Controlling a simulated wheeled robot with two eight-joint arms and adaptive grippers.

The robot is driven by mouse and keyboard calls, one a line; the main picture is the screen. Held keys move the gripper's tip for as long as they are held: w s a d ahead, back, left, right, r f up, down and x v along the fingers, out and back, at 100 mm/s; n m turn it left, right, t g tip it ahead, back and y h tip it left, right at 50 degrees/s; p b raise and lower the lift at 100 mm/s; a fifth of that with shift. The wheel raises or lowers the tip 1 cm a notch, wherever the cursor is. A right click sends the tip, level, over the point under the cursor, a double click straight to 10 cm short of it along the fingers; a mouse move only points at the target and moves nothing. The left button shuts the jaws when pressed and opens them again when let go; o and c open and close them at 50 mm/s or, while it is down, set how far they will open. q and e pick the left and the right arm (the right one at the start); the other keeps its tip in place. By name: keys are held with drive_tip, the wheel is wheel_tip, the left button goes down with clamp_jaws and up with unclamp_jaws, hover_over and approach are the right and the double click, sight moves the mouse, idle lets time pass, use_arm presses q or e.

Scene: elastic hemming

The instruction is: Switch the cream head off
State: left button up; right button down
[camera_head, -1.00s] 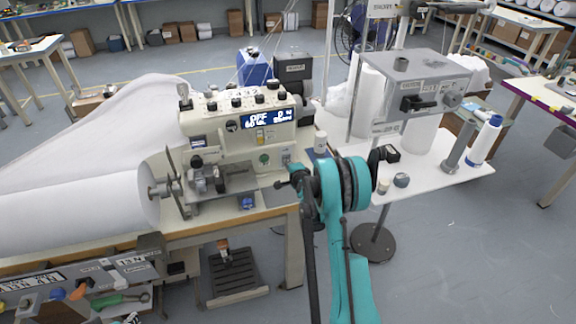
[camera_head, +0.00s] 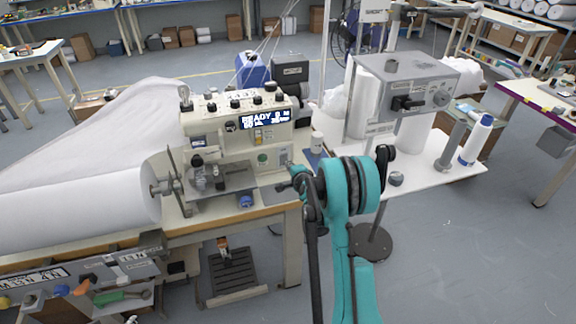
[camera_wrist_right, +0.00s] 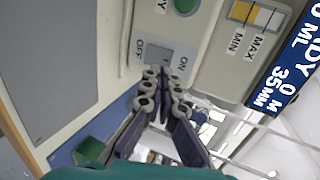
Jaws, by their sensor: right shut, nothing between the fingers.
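The cream head (camera_head: 236,135) stands on the table at centre, with knobs along its top. A grey rocker switch (camera_wrist_right: 163,56) sits on the head's front between ON and OFF labels. My right gripper (camera_head: 288,184) is at the head's right front. In the right wrist view its shut, empty fingertips (camera_wrist_right: 160,76) are at the switch and cover part of it. I cannot tell whether they touch it. My left gripper is not in view.
A white fabric roll (camera_head: 80,200) lies left of the head. A green button (camera_wrist_right: 186,5) sits near the switch. A white side table (camera_head: 440,170) with a grey unit (camera_head: 408,82) above stands at right.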

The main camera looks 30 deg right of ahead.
drive_tip(key=p+v, duration=0.1)
drive_tip(key=v, duration=0.6)
drive_tip(key=shift+s+p, duration=0.3)
drive_tip(key=shift+r, duration=0.15)
